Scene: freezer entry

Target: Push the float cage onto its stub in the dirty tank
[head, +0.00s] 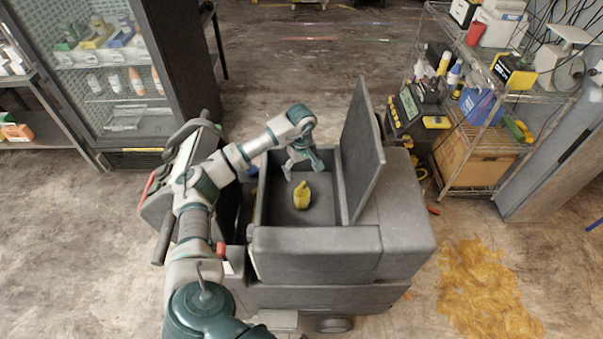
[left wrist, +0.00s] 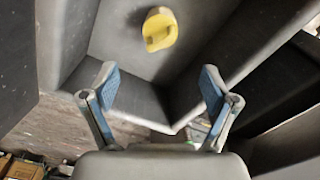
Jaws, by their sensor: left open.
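The yellow float cage (head: 302,195) stands on the floor of the open grey dirty tank (head: 320,212). It also shows in the left wrist view (left wrist: 160,30), beyond my fingertips and near the top of the picture. My left gripper (head: 302,168) is inside the tank opening, above and behind the cage. In the left wrist view its two blue-padded fingers (left wrist: 158,88) are wide apart with nothing between them. The cage and the fingers are apart. I cannot see the stub, nor whether the cage sits on it. My right gripper is not in view.
The tank's lid (head: 363,150) stands raised on the right side of the opening. The tank walls surround the gripper closely. A wire shelf (head: 490,90) with tools stands at right, a glass-door cabinet (head: 105,75) at left. A yellow spill (head: 485,290) lies on the floor.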

